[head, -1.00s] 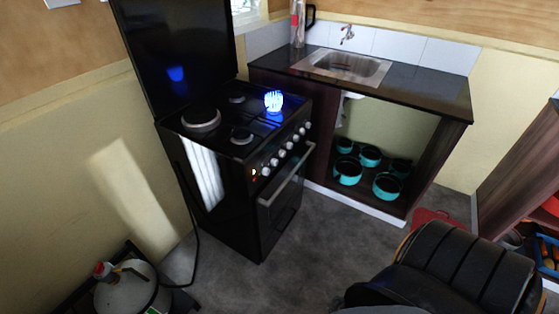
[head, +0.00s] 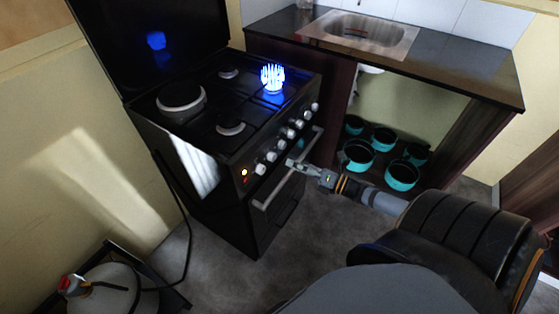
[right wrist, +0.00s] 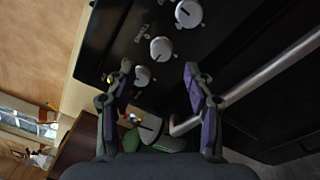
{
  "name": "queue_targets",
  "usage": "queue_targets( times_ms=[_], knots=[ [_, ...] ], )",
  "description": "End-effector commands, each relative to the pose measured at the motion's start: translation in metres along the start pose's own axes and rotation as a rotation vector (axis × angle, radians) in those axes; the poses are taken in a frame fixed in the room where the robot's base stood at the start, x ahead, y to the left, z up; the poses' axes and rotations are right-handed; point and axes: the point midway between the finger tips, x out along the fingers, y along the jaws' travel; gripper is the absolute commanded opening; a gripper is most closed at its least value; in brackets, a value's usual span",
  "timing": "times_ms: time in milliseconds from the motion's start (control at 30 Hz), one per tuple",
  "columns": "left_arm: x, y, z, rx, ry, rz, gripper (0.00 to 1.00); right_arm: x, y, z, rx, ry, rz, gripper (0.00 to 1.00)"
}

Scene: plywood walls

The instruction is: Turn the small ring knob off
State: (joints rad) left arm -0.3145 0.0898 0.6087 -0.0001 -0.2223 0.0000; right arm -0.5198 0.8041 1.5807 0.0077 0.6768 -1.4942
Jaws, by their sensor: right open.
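The black stove (head: 195,130) has a row of round light-grey knobs (head: 281,144) along its front edge. A blue flame (head: 272,78) burns on the back right ring; the other rings show no flame. I cannot tell which knob belongs to it. My right gripper (head: 291,163) is in front of the knob row, above the oven handle. In the right wrist view the right gripper (right wrist: 158,70) is open and empty. A knob (right wrist: 142,76) shows between its fingers, and two more knobs (right wrist: 161,49) lie beyond. My left gripper is not in view.
The oven handle (head: 289,172) juts out below the knobs, close to my right gripper. A counter with a sink (head: 362,35) stands right of the stove, with teal pots (head: 402,174) below. A gas bottle (head: 120,290) stands at lower left.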

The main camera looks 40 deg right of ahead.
Motion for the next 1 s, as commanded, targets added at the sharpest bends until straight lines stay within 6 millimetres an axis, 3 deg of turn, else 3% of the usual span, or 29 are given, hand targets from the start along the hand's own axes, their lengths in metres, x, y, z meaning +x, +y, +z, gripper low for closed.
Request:
queue_targets(
  times_ms=[100,300,667,1000],
  knots=[
    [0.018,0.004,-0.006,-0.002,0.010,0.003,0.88,0.027,-0.004,-0.003,-0.002,-0.004,0.004,0.53],
    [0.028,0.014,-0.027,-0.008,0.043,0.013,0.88,0.056,-0.002,-0.002,0.000,-0.002,0.002,0.53],
    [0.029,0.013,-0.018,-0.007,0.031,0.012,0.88,0.064,-0.001,0.000,0.002,-0.001,-0.002,0.53],
    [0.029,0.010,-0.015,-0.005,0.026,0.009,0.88,0.064,-0.001,0.000,0.002,-0.001,-0.002,0.08]
  ],
)
